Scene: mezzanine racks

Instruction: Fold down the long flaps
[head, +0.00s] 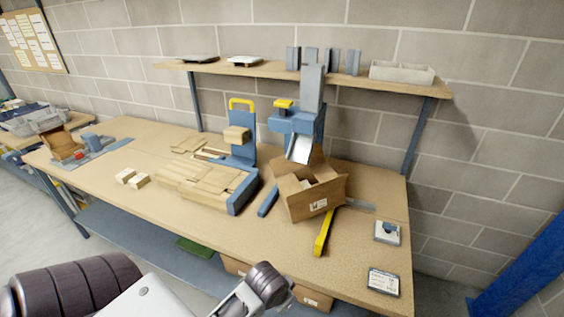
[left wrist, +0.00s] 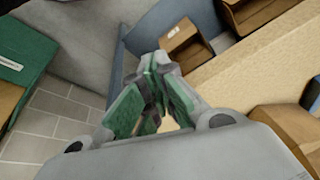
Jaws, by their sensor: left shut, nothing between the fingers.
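An open cardboard box (head: 312,205) with a white label on its front stands on the workbench, under a blue and grey machine (head: 297,125). A brown flap stands up at its back; I cannot clearly tell the state of its other flaps. Something pale shows inside. My left gripper (head: 268,284) is at the bottom of the head view, in front of the bench's front edge and apart from the box. In the left wrist view its green-padded fingers (left wrist: 157,95) come together and hold nothing. My right gripper is not in view.
Flat cardboard pieces (head: 200,185) lie left of the box beside a blue stand (head: 243,150). A yellow strip (head: 323,232) lies in front of the box. A small device (head: 387,232) and a label card (head: 383,281) sit at the right. Boxes (head: 313,299) stand below the bench.

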